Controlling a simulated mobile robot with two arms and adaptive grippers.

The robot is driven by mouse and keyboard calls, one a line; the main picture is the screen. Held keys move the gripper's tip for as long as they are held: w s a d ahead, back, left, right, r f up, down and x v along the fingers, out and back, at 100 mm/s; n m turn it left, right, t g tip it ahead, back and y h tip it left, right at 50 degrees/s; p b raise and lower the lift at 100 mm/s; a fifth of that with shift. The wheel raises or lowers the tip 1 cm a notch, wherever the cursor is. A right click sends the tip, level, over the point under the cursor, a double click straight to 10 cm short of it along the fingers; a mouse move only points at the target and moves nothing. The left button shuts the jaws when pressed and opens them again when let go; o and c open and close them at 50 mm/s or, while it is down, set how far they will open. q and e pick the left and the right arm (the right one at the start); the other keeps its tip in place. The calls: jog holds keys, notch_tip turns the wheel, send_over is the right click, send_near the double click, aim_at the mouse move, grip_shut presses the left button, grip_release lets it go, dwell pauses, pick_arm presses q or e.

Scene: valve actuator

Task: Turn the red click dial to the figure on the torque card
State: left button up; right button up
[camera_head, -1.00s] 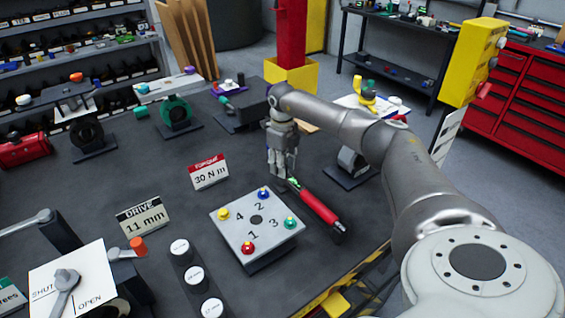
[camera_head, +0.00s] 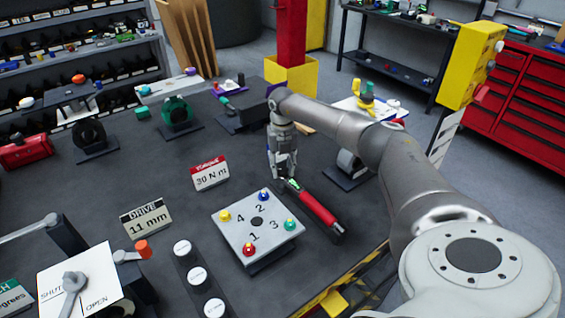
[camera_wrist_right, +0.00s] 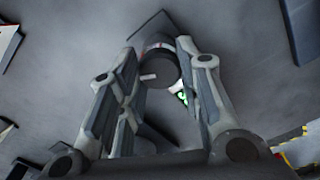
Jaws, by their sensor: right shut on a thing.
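The torque card (camera_head: 210,173) stands on the dark table with a red header and reads 30 N m. A torque wrench with a red handle (camera_head: 318,208) lies on the table behind and to the right of the numbered plate. My right gripper (camera_head: 285,177) points down at the wrench's far end and is shut on it. In the right wrist view, the right gripper (camera_wrist_right: 160,75) has its fingers on either side of a dark round part (camera_wrist_right: 157,68) with a small light mark. A green bit shows beside one finger. I cannot make out a dial scale. My left gripper is out of view.
A pale plate (camera_head: 233,233) with coloured knobs numbered 1 to 4 is in front of the wrench. A card reading DRIVE 11 mm (camera_head: 146,218) stands to the left. Round white-topped pieces (camera_head: 197,276) sit near the front.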

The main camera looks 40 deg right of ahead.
aim_at(282, 168)
jog(key=shift+r+m, duration=0.1)
jog(key=shift+m, duration=0.3)
jog(key=o, duration=1)
jog(key=shift+o, duration=0.2)
notch_tip(282, 168, up, 12)
dwell(0.5)
